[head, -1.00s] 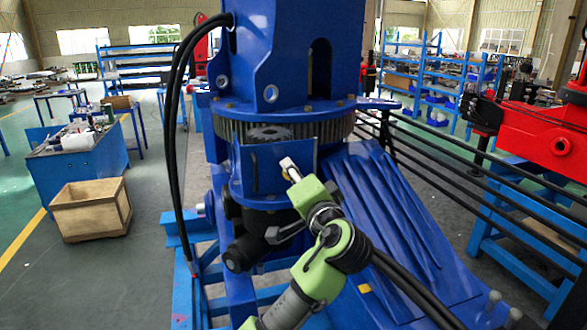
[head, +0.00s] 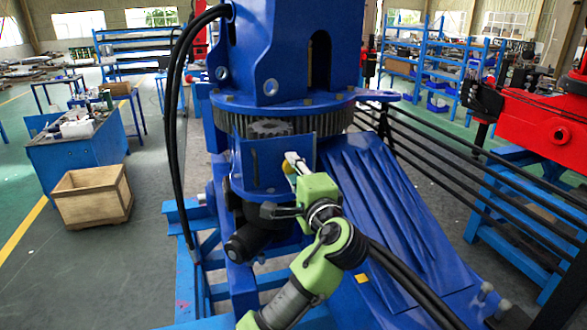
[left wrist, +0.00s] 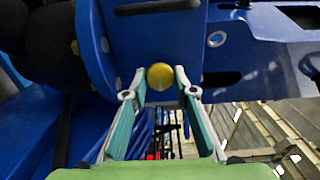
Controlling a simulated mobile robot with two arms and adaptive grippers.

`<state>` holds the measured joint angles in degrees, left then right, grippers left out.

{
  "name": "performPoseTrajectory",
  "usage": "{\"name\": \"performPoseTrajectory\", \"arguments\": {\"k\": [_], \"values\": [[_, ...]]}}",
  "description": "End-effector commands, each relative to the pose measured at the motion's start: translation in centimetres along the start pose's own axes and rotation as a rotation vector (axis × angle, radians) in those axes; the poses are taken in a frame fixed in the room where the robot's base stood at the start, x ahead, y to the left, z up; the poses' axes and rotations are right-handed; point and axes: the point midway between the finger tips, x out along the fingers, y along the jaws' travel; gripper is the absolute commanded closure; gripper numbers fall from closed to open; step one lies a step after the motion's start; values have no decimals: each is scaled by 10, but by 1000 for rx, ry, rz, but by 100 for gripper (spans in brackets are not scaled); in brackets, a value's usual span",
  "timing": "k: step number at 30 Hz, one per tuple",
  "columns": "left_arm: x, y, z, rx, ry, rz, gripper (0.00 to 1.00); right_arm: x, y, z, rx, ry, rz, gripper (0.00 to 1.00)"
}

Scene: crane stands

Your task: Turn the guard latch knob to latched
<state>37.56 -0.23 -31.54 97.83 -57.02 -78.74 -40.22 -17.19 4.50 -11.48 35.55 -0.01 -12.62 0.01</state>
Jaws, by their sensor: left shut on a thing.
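The guard latch knob is a round yellow knob (left wrist: 160,76) on the blue crane stand. It sits between the two fingertips of my left gripper in the left wrist view. In the head view a little of the knob (head: 286,167) shows beside the fingers, and the rest is hidden. My left gripper (head: 291,161) is at the right part of the blue guard plate (head: 258,165), under the large gear ring. It is shut on the knob. Any mark showing the knob's turn is too small to tell. My right gripper is not in view.
Black cables (head: 180,90) hang left of the stand. Dark rails (head: 440,135) and a red machine (head: 550,125) stand to the right. A wooden crate (head: 92,200) and a blue workbench (head: 75,155) stand on the floor at left, with open floor around them.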

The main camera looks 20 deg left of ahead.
Motion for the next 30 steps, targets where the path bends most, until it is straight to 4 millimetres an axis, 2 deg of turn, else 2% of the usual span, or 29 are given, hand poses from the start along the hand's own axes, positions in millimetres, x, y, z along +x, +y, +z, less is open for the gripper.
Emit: {"name": "performPoseTrajectory", "arguments": {"k": [11, 12, 13, 24, 26, 30], "values": [[0, 1, -1, 6, 1, 2, 96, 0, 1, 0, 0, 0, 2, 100], [0, 1, -1, 6, 1, 2, 67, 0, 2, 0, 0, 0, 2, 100], [0, 1, -1, 6, 1, 2, 59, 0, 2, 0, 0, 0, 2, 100], [-2, 1, 0, 3, 1, 1, 58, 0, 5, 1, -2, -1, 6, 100], [-6, 1, -1, 2, 2, 2, 58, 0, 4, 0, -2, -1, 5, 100], [-28, 1, -1, 2, 3, 3, 58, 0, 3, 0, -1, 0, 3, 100]]}}
